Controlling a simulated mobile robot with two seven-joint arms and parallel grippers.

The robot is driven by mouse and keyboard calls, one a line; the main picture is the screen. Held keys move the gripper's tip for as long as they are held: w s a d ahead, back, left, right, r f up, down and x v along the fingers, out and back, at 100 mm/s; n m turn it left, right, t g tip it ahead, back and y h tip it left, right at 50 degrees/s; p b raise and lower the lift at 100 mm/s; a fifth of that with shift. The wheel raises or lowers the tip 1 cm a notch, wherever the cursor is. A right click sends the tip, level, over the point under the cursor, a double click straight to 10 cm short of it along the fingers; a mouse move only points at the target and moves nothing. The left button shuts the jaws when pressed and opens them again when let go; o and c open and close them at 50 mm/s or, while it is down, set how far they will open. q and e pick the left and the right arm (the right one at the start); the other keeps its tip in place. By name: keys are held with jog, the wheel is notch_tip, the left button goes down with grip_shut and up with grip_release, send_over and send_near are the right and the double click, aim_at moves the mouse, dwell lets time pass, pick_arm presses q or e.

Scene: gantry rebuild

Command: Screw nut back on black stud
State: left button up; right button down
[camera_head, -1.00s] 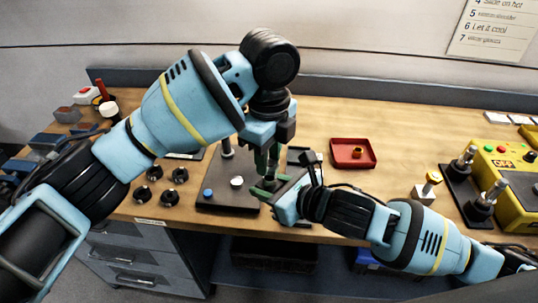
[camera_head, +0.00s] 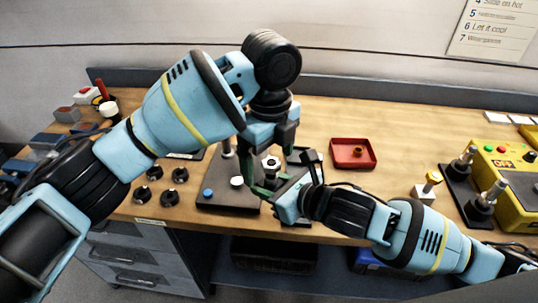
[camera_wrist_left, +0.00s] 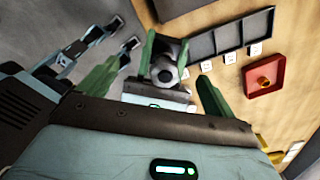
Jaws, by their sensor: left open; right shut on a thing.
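A silver nut-like ring with a dark centre (camera_head: 270,163) shows between my left gripper's fingers and just above my right gripper. In the left wrist view it is a round grey piece (camera_wrist_left: 163,71) between the right gripper's green fingers. My left gripper (camera_head: 270,153) points down with its fingers spread on both sides of it, apparently not touching. My right gripper (camera_head: 268,190) is shut on the piece below, likely the black stud, which its fingers mostly hide. I cannot tell how far the nut sits on the stud.
A dark base plate (camera_head: 218,206) with a post and a white knob stands below the grippers. A red tray (camera_head: 342,158) with a small brass-coloured piece lies to the right. Several black knobs (camera_head: 170,198) sit at left. A yellow control box (camera_head: 510,188) stands far right.

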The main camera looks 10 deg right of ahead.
pick_arm(q)
jog(key=n, duration=0.5)
jog(key=shift+n, duration=0.3)
jog(key=n, duration=0.6)
jog(key=shift+h, duration=0.3)
jog(key=n, duration=0.6)
jog(key=shift+t, duration=0.4)
jog(key=n, duration=0.5)
jog(key=shift+w+r, duration=0.1)
jog(key=shift+d+n, duration=0.1)
jog(key=shift+n, duration=0.6)
